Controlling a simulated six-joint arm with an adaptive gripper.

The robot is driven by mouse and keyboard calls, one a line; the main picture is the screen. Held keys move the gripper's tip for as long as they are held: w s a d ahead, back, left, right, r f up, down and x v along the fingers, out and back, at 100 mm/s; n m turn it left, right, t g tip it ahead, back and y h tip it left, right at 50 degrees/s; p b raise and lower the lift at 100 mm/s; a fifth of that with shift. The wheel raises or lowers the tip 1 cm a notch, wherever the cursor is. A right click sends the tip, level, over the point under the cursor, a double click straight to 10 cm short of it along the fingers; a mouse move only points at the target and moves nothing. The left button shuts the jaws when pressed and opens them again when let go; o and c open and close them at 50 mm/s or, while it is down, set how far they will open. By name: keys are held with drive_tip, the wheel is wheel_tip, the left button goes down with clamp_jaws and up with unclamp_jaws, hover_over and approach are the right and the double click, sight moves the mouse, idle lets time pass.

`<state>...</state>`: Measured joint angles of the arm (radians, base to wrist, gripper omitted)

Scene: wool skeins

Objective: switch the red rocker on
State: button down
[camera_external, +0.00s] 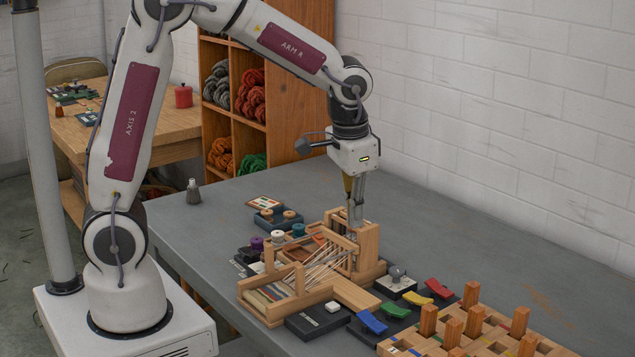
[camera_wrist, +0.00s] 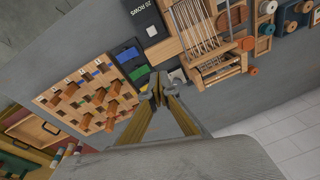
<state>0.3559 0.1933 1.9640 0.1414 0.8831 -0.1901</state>
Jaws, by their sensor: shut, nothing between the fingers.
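The red rocker (camera_external: 440,289) is at the far right end of a row of coloured rockers on dark bases. The yellow rocker (camera_external: 417,298), green rocker (camera_external: 396,309) and blue rocker (camera_external: 371,321) run nearer from it. My gripper (camera_external: 355,222) points down above the loom's back end, left of and behind the red rocker and well apart from it. It is shut and empty. In the wrist view the blue rocker (camera_wrist: 129,54) and green rocker (camera_wrist: 139,72) show beyond my gripper (camera_wrist: 160,91). I cannot make out the red one there; my fingers cover that area.
A wooden loom (camera_external: 322,262) with stretched threads stands left of the rockers. A pegged wooden board (camera_external: 485,335) lies close at the right. The grey table (camera_external: 480,235) is clear behind the rockers.

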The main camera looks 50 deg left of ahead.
drive_tip(key=w+d+f+n+t, duration=0.1)
drive_tip(key=w+d, duration=0.3)
drive_tip(key=w, duration=0.3)
drive_tip(key=w+d+f+n, duration=0.1)
drive_tip(key=w+d, duration=0.3)
drive_tip(key=w, duration=0.4)
drive_tip(key=shift+f+n+t, duration=0.4)
drive_tip(key=shift+f, duration=0.25)
drive_tip(key=shift+s+f, duration=0.1)
hover_over(433, 282)
drive_tip(key=s, duration=0.1)
drive_tip(key=shift+y, duration=0.3)
drive_tip(key=f, duration=0.7)
drive_tip(key=d+f, duration=0.1)
drive_tip(key=f, duration=0.3)
drive_tip(key=shift+f, duration=0.15)
drive_tip(key=shift+a+f, duration=0.3)
drive_tip(key=shift+f, duration=0.65)
